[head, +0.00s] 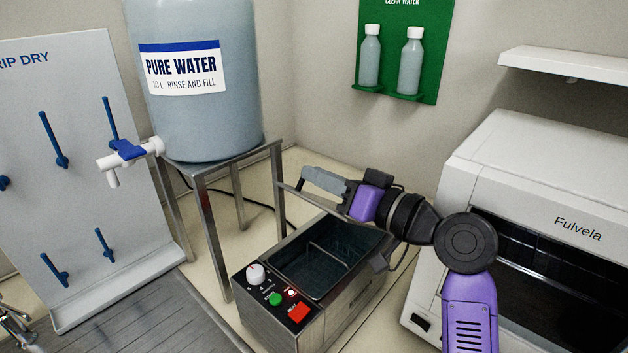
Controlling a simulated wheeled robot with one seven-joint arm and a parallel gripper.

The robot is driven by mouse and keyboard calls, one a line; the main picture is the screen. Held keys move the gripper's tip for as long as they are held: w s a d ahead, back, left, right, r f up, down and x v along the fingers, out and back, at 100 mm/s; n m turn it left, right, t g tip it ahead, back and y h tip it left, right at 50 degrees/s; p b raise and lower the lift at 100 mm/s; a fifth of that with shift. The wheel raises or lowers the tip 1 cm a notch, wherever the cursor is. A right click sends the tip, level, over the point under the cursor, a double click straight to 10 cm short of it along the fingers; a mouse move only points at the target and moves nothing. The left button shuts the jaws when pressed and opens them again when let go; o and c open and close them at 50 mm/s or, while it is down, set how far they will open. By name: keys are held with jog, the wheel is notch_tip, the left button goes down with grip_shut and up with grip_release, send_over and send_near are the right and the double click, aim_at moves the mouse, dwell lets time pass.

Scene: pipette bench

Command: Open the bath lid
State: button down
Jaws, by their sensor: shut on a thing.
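The bath (350,310) is a metal box in the lower middle, with a knob and buttons on its front panel. Its top is uncovered, and a wire rack shows inside the dark basin. The bath lid (300,199) shows as a thin metal edge raised above the back left of the basin, tilted and seen nearly edge-on. My gripper (322,184) is at the lid, its grey fingers shut on it. The exact contact on the lid is hard to make out. My arm reaches in from the right over the basin's right rim.
A metal stand (212,230) with a large water tank (205,110) is close on the left. A white Fulvela machine (540,170) stands on the right. A green bottle board (440,50) hangs behind. A drying board (85,200) is at far left.

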jog(key=shift+w+d, duration=0.15)
jog(key=shift+d, duration=0.05)
jog(key=shift+f, duration=0.1)
jog(key=c, duration=1.5)
grip_release()
jog(key=shift+a, duration=0.1)
jog(key=shift+r, duration=0.65)
notch_tip(320, 180, up, 19)
jog(key=b, duration=0.1)
jog(key=shift+b, duration=0.4)
jog(key=shift+f, duration=0.1)
